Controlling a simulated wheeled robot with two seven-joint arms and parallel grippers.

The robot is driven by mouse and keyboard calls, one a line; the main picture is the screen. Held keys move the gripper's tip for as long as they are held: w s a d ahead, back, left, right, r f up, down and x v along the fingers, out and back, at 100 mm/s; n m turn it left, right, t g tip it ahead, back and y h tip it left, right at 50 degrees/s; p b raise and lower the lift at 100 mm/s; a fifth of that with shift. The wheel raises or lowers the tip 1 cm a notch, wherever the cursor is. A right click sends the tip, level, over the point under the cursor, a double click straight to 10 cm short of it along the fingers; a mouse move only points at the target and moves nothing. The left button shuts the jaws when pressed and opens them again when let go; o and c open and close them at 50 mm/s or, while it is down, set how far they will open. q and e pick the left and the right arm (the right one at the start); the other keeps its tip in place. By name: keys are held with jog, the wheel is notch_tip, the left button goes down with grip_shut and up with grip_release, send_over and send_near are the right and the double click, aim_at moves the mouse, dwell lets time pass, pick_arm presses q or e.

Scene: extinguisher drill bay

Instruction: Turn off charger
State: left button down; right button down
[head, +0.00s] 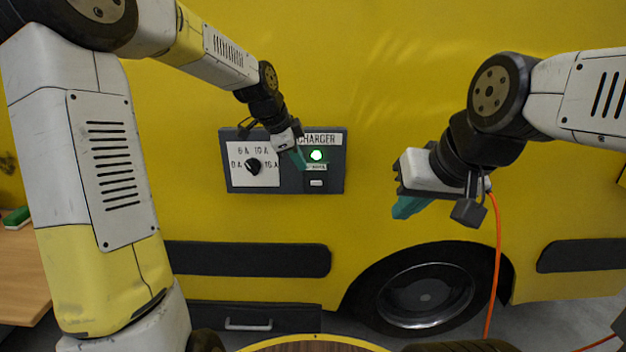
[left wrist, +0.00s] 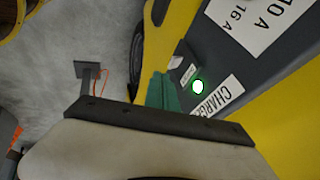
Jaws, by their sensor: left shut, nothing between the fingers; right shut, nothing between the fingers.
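The charger panel (head: 287,185) is a dark box on the yellow vehicle's side, with a white dial plate, a black rotary knob (head: 253,167), a lit green lamp (head: 316,155) and a small white rocker switch (head: 316,183). The knob's exact setting is hard to read. My left gripper (head: 301,161) is shut and empty, just in front of the panel, left of the lamp. In the left wrist view its green fingers (left wrist: 162,92) are beside the lamp (left wrist: 198,86) and close to the switch (left wrist: 180,62); contact cannot be told. My right gripper (head: 406,207) is shut and empty, right of the panel.
The yellow vehicle (head: 400,80) fills the background, with a wheel (head: 427,295) below right. An orange cable (head: 496,260) hangs near my right gripper. A wooden table (head: 20,265) with a green object (head: 17,217) is at the left. A drawer (head: 250,318) is below the panel.

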pick_arm(q)
send_near(317, 191)
notch_tip(317, 191, down, 2)
jog(key=s+d, duration=0.2)
jog(key=w+f, duration=0.2)
jog(key=w, duration=0.1)
jog(key=shift+w+f, duration=0.1)
jog(key=shift+f, duration=0.05)
jog(key=shift+w+f, duration=0.2)
jog(key=shift+w, duration=0.25)
